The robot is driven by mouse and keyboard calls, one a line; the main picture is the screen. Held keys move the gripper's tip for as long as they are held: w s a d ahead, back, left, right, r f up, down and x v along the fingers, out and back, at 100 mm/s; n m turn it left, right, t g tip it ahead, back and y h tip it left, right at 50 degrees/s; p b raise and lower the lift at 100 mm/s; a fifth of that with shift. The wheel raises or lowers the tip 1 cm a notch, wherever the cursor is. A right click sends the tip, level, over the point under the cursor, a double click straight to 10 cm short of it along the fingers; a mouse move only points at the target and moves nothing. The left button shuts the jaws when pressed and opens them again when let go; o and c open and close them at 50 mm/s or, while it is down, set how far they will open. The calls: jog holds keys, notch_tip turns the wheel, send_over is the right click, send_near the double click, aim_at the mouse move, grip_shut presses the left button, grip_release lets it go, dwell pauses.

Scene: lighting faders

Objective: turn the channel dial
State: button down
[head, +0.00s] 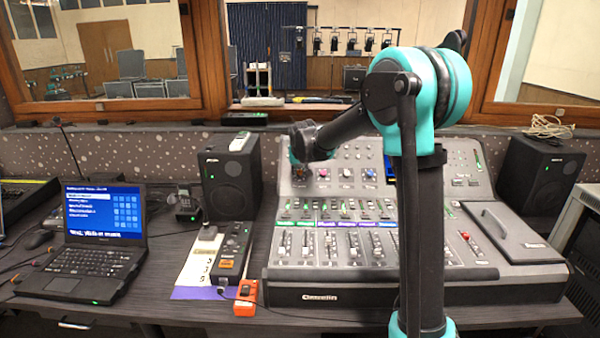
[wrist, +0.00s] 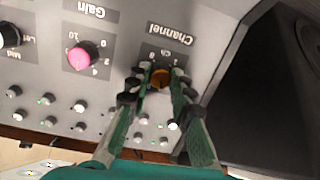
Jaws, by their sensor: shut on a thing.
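The channel dial (wrist: 160,78) is an orange-brown round knob under the "Channel" label in the wrist view, which appears upside down there. My gripper (wrist: 157,82) has its two green and black fingers closed around the dial, one on each side. In the head view my gripper (head: 298,172) reaches down to the upper left of the mixing console (head: 345,297). There its fingertips and the dial are small and partly hidden by my arm, so the contact shows only in the wrist view. Where the dial's pointer stands cannot be told.
A pink Gain knob (wrist: 84,55) sits beside the dial, with small knobs below in the wrist view. Faders fill the console's lower part. A black speaker (head: 230,178) stands close to the console's left, and a laptop (head: 95,240) lies further left.

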jog(key=c, duration=1.3)
grip_release()
jog(key=v, duration=1.2)
